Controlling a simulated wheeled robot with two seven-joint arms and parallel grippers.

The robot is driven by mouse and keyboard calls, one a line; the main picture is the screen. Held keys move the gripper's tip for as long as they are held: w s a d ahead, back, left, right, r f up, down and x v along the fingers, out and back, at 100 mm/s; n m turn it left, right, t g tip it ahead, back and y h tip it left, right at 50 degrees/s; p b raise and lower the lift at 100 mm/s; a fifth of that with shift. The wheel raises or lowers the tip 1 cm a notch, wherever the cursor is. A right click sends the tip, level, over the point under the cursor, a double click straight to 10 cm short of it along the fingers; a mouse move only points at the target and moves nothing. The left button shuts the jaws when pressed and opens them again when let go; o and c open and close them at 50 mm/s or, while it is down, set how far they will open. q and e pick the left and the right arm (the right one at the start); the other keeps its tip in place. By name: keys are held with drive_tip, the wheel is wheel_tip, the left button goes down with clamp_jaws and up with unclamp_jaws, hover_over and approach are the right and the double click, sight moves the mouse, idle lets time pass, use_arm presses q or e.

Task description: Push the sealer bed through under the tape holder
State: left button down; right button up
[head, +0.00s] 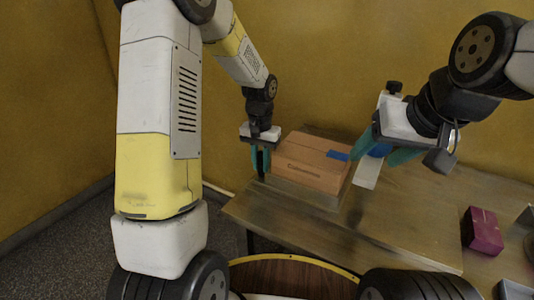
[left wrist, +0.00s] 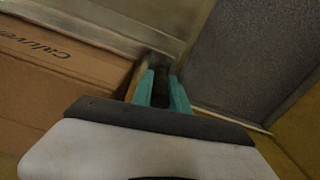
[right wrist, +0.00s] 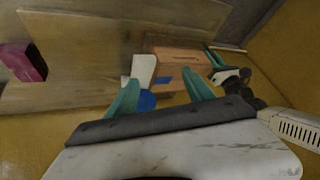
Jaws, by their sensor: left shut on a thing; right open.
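A brown cardboard box (head: 308,165) with printed lettering lies on a flat grey sealer bed (head: 305,193) on the table. My left gripper (head: 261,160) is at the bed's left end, beside the box, with its teal fingers shut on a dark upright handle (left wrist: 160,92). The tape holder (head: 367,172) is a white upright plate at the box's right end, with a blue tape roll (right wrist: 147,100) partly hidden by my right gripper.
A magenta box (head: 482,231) stands on the right of the wooden table (head: 410,215), with grey items at the right edge. The tabletop between it and the tape holder is clear. A yellow wall (head: 330,60) stands close behind the table.

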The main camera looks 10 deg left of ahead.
sight(320, 164)
use_arm(q)
drive_tip(key=s+d, duration=0.2)
drive_tip(key=d, duration=0.3)
drive_tip(key=s+d, duration=0.2)
drive_tip(key=d, duration=0.4)
drive_tip(key=s+d, duration=0.3)
drive_tip(key=d, duration=0.3)
drive_tip(key=c, duration=1.6)
unclamp_jaws()
drive_tip(key=shift+o, duration=0.2)
wheel_tip(320, 164, up, 8)
drive_tip(key=shift+f, duration=0.1)
